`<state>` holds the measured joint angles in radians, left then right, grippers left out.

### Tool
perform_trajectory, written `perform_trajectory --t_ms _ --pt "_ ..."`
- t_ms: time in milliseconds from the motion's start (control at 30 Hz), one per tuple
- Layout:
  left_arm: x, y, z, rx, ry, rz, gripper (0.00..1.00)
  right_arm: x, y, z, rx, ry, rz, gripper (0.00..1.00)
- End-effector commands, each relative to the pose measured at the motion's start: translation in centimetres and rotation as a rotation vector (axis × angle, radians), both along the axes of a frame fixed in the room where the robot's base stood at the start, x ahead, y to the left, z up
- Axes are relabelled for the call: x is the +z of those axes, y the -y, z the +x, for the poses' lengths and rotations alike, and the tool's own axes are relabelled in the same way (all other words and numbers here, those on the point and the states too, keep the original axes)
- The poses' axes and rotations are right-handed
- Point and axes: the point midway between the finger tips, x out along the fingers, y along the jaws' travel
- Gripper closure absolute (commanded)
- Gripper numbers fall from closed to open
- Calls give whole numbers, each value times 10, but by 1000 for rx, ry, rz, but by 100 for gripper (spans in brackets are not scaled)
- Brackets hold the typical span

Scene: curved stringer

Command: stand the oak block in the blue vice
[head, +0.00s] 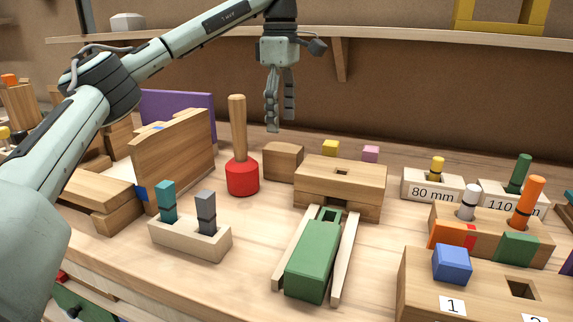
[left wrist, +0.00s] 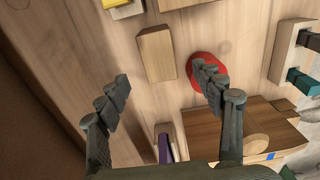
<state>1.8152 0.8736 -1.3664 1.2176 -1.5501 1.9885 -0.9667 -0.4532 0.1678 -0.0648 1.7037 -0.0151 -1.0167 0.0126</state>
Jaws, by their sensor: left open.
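A plain wooden block (head: 283,161), which looks like the oak block, lies on the bench right of the red mallet (head: 242,176). It also shows in the left wrist view (left wrist: 156,53), ahead of the fingers. My left gripper (head: 281,122) hangs above and behind the block, fingers down, open and empty. In the left wrist view its fingertips (left wrist: 164,80) are spread, with the mallet's red head by one of them. I see no whole blue vice; only small blue parts (head: 141,193) show at the upright wooden board (head: 172,150). My right gripper is not in view.
A slotted wooden block (head: 340,188) and a green block between pale rails (head: 313,261) stand right of centre. A pale holder (head: 190,240) carries teal and grey pegs. Peg stands crowd the right. A shelf (head: 400,40) runs along the back wall.

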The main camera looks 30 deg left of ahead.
Motion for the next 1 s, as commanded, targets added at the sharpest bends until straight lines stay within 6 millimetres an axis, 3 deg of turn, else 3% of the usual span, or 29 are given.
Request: perform_trajectory --t_ms 167,467,633,967,1000 --pt "-9 -1 0 -3 -4 6 33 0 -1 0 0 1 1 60" --pt "-45 1 2 -4 -5 7 33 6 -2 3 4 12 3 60" --pt "-70 3 3 -3 -5 6 33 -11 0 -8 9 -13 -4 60" --pt "-78 3 3 -2 -1 5 33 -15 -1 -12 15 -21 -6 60" --pt "-78 3 3 -3 -1 5 36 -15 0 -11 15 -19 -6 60"
